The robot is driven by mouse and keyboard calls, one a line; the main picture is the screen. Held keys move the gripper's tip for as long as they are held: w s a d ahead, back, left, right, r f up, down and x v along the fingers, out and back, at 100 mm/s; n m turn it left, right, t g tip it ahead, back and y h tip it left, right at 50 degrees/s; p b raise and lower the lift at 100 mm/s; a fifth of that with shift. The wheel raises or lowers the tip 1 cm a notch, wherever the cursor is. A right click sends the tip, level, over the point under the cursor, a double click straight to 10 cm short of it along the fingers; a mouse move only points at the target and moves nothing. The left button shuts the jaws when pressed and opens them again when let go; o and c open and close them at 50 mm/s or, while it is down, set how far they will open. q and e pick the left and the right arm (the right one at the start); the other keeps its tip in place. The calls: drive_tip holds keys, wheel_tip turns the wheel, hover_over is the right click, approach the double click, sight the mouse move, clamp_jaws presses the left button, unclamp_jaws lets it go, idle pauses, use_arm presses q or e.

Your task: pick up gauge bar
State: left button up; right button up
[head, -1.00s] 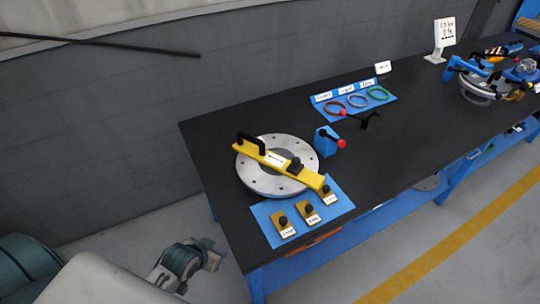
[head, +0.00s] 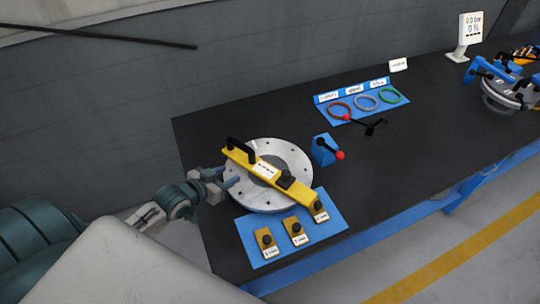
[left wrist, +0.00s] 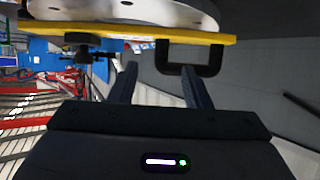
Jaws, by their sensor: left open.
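The yellow gauge bar (head: 268,169) lies across the top of a round grey flange (head: 292,157). It has a black loop handle (head: 240,151) at its far left end and a black knob toward its near right end. My left gripper (head: 229,177) is open and empty at the left rim of the flange, close to the handle end and apart from the bar. In the left wrist view, the open fingers (left wrist: 158,75) point toward the bar (left wrist: 130,38), and the black handle (left wrist: 190,66) shows near the right fingertip. My right gripper is not in view.
A blue mat (head: 246,229) with several small yellow knobbed blocks lies in front of the flange. A blue stand (head: 322,150) with a red-knobbed lever is to the right. A blue ring holder (head: 367,102) stands farther back.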

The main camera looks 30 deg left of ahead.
sight(250, 159)
use_arm(q)
drive_tip(key=shift+w+a+r, duration=0.1)
drive_tip(key=shift+w+r, duration=0.1)
drive_tip(key=shift+w, duration=0.4)
drive_tip(key=shift+w+a+r, duration=0.1)
drive_tip(key=shift+w+r, duration=0.05)
drive_tip(key=shift+w, duration=0.4)
drive_tip(key=w, duration=0.1)
drive_tip(key=w+f, duration=0.1)
drive_tip(key=w+d, duration=0.1)
drive_tip(key=shift+w+f+t, duration=0.15)
drive_tip(key=shift+w+t, duration=0.05)
drive_tip(key=shift+t, duration=0.1)
drive_tip(key=shift+w+d+f, duration=0.1)
drive_tip(key=shift+w+f, duration=0.15)
drive_tip(key=shift+w, duration=0.3)
drive_tip(key=p+x, duration=0.1)
drive_tip(key=x, duration=0.3)
drive_tip(key=shift+f, duration=0.2)
drive_tip(key=shift+w+d+f, duration=0.1)
drive_tip(key=shift+w+f, duration=0.15)
drive_tip(key=shift+w, duration=0.05)
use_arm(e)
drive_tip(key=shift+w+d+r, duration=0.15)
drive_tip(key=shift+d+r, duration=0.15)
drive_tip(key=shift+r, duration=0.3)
use_arm(q)
drive_tip(key=shift+s, duration=0.1)
drive_tip(key=shift+c, duration=0.2)
